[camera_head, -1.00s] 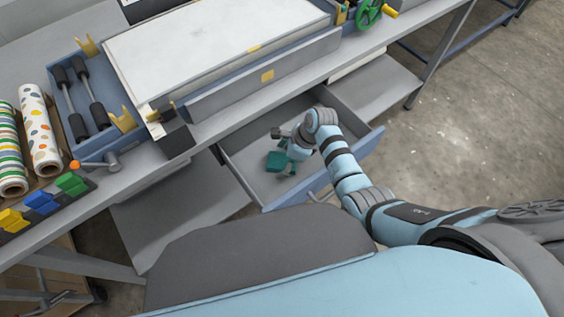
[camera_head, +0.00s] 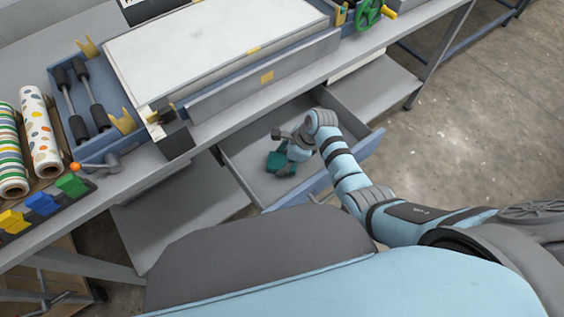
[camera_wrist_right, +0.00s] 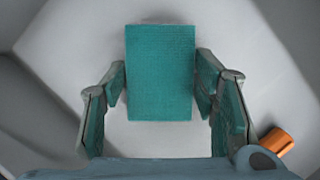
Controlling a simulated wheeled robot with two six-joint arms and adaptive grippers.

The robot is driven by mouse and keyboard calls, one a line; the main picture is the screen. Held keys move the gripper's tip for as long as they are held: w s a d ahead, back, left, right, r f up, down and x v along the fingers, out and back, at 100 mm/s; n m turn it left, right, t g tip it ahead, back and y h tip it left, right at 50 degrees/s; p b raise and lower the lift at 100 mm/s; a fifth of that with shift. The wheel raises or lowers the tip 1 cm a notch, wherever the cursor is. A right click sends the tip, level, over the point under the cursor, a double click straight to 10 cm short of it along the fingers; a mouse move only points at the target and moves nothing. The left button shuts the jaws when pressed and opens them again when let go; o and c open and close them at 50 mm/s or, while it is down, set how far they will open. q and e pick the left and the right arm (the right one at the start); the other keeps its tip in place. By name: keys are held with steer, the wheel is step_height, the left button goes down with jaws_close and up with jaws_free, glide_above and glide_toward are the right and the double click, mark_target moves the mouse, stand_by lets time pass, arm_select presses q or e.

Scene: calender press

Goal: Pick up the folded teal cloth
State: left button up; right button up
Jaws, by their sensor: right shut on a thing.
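The folded teal cloth (camera_wrist_right: 160,72) is a flat rectangle between the two fingers of my right gripper in the right wrist view. In the head view the cloth (camera_head: 274,161) shows as a small teal patch in the open drawer, partly covered by the gripper. My right gripper (camera_head: 282,156) reaches down into the drawer and is shut on the cloth. Its finger pads are also teal. I cannot tell whether the cloth touches the drawer floor. My left gripper is not in view.
The grey drawer (camera_head: 250,150) with blue sides is pulled out under the workbench. The press bed (camera_head: 215,50) lies above it. Patterned rolls (camera_head: 40,130) and coloured blocks (camera_head: 42,203) are at left. A small orange piece (camera_wrist_right: 277,142) shows in the wrist view.

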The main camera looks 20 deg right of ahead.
steer(key=shift+s+a+f, duration=0.1)
steer(key=shift+s+a, duration=0.05)
steer(key=shift+s, duration=0.15)
steer(key=shift+c, duration=0.5)
steer(key=r+p, duration=0.1)
steer(key=r, duration=0.2)
steer(key=r+p, duration=0.1)
steer(key=r, duration=0.2)
steer(key=r+p, duration=0.1)
steer(key=r, duration=0.2)
steer(key=shift+w+r+p, duration=0.15)
steer(key=shift+w+p, duration=0.15)
steer(key=shift+p, duration=0.05)
step_height(320, 180, up, 10)
steer(key=p, duration=0.2)
glide_above(283, 162)
steer(key=shift+r, duration=0.6)
